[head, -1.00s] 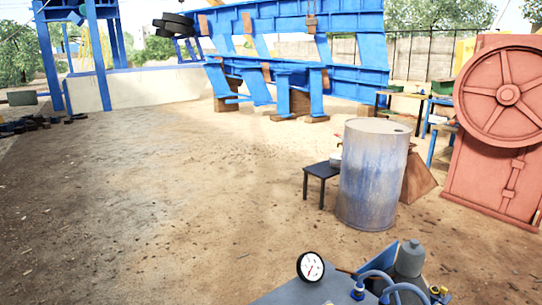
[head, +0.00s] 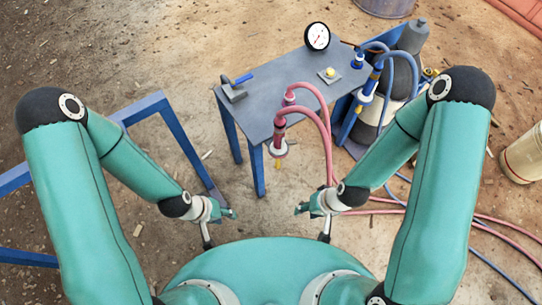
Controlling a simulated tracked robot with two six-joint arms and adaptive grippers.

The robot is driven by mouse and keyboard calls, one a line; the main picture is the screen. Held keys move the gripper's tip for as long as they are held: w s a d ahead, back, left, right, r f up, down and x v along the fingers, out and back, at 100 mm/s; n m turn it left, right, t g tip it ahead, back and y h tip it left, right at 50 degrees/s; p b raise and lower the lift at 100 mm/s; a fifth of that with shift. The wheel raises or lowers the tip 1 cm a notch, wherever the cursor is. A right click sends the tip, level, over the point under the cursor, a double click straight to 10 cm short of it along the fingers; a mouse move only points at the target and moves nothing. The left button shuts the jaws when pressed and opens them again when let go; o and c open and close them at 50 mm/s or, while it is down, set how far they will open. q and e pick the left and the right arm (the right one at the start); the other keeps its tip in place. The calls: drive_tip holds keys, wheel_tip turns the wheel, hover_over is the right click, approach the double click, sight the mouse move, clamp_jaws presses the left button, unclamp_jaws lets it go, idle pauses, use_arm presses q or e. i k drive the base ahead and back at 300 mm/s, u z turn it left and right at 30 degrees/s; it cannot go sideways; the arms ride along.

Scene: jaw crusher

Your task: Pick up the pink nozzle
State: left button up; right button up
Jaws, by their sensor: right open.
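The pink nozzle (head: 279,132) has a dark red-pink body, a pale collar and a yellow tip. It is upright, tip down, at the front right edge of a grey table (head: 262,80), with a pink hose looping from its top. My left gripper (head: 220,228) is open and empty, below and left of the nozzle, in front of the table. My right gripper (head: 312,223) is open and empty, below and right of the nozzle. Neither gripper touches it.
A blue nozzle (head: 367,88) with blue hoses stands right of the table beside a grey bottle (head: 412,38). A gauge (head: 317,36), a hammer-like tool (head: 234,88) and a yellow knob (head: 330,73) are on the tabletop. A blue frame (head: 170,130) stands left. Hoses cross the ground at right.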

sight(279, 147)
drive_tip(key=u, duration=0.45)
drive_tip(key=k, duration=1)
drive_tip(key=u, duration=0.7)
drive_tip(key=i, duration=0.55)
drive_tip(key=z, duration=0.3)
